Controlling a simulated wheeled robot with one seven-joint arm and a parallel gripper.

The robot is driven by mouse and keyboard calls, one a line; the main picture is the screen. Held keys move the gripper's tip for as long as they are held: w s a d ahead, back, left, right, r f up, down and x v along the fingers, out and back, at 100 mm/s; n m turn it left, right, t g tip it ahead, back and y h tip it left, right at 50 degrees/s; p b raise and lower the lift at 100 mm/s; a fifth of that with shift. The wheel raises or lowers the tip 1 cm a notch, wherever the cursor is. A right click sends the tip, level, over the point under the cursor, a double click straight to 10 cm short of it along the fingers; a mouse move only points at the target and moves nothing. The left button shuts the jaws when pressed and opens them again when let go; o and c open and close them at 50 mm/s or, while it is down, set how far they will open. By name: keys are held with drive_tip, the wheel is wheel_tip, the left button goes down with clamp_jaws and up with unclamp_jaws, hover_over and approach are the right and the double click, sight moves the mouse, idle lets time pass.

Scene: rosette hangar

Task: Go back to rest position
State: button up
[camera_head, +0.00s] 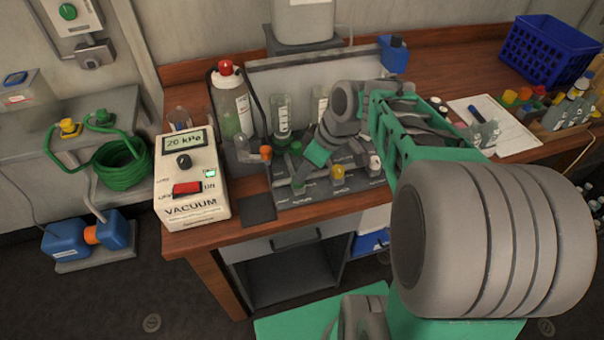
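My gripper (300,174) is at the end of my grey and green arm, low over the dark panel (345,191) with small valves and caps on the wooden bench. The arm comes in from the lower right and bends down at a grey joint. The fingers are small and dark against the panel. I cannot tell whether they are open or shut, whether they hold anything, or whether they touch the valves. A yellow knob (337,172) and a white cap (375,162) stand to the right of the gripper.
A vacuum unit (191,184) reading 20 kPa stands at the bench's left end. A bottle with a red cap (232,105) and a clear bottle (282,122) stand behind the panel. A blue crate (548,52) is at the back right. A clipboard sheet (515,136) lies before it.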

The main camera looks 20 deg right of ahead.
drive_tip(key=v, duration=0.2)
drive_tip(key=shift+s+d+r, duration=0.1)
drive_tip(key=shift+s+r, duration=0.05)
drive_tip(key=shift+r, duration=0.15)
drive_tip(key=s+d+f+m+g+h, duration=0.25)
drive_tip(key=s+d+f+m, duration=0.25)
drive_tip(key=s+m, duration=0.55)
drive_tip(key=a+r+n+t, duration=0.2)
drive_tip(key=a+r, duration=0.2)
drive_tip(key=a, duration=0.3)
drive_tip(key=shift+a+r+t, duration=0.2)
drive_tip(key=shift+a+t, duration=0.05)
drive_tip(key=shift+t, duration=0.1)
